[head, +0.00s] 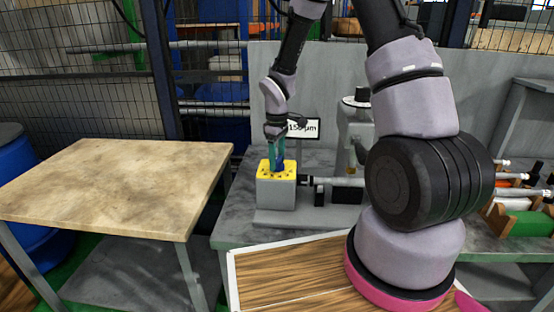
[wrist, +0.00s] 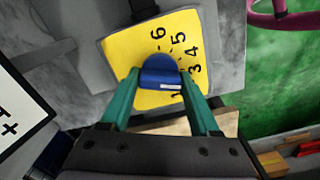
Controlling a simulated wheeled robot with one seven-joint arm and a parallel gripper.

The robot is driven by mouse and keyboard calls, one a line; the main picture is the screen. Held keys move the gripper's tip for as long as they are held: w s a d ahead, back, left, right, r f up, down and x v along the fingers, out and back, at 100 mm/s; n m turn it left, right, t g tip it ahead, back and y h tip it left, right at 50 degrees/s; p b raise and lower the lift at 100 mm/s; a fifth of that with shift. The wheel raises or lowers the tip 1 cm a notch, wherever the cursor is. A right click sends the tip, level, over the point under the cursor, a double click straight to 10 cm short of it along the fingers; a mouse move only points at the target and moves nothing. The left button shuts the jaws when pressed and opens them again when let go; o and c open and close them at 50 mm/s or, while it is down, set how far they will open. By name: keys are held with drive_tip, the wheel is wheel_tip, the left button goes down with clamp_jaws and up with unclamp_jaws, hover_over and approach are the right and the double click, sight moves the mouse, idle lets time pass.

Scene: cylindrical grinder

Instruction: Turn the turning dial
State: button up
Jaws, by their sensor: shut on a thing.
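The turning dial is a blue knob (wrist: 160,72) on a yellow plate (wrist: 120,52) with black numbers, seen in the wrist view. The digits 3, 4, 5 and 6 show to the right of the knob; the gripper hides part of the plate. In the head view the yellow plate (head: 265,172) tops a grey block (head: 276,193) on the grinder. My gripper (wrist: 160,88) has its two green fingers on either side of the blue knob and is shut on it. In the head view my gripper (head: 277,165) points down onto the plate, and its fingers largely hide the knob.
A sign (head: 303,128) reading "150 µm" stands just behind the block. A wooden-topped table (head: 110,185) is at the left. A grey cylinder (head: 335,182) lies right of the block. Coloured parts (head: 520,222) sit at the far right.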

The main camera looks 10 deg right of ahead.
sight(277, 158)
drive_tip(key=shift+n, duration=0.5)
idle(0.3)
drive_tip(key=o, duration=1.3)
wheel_tip(277, 158, up, 11)
drive_tip(key=shift+f, duration=0.1)
